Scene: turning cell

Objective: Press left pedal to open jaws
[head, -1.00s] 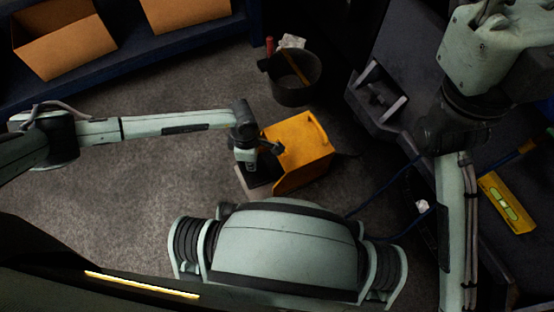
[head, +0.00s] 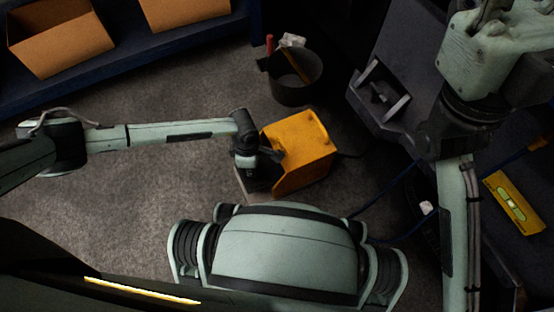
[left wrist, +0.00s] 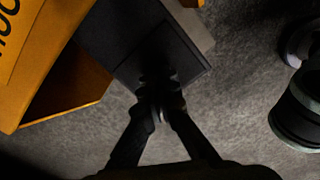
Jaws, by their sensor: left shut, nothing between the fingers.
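The foot pedal unit has a yellow housing (head: 300,150), which stands on the floor in the middle of the head view. Its dark pedal plate (head: 257,187) is at the housing's left side, partly hidden under my left wrist. The left wrist view shows the dark plate (left wrist: 130,38) beside the yellow housing (left wrist: 40,50). My left gripper (left wrist: 158,80) is shut and empty, with its fingertips over the plate's near part. I cannot tell whether they touch it. In the head view the fingertips are hidden. My right arm shows at the right, but its gripper is out of view.
A dark bin (head: 294,80) stands behind the housing. A dark machine (head: 385,85) is to the right, with a blue cable (head: 385,190) near its foot. A yellow level (head: 514,203) lies at far right. Cardboard boxes (head: 62,42) sit on a blue shelf. Floor at left is clear.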

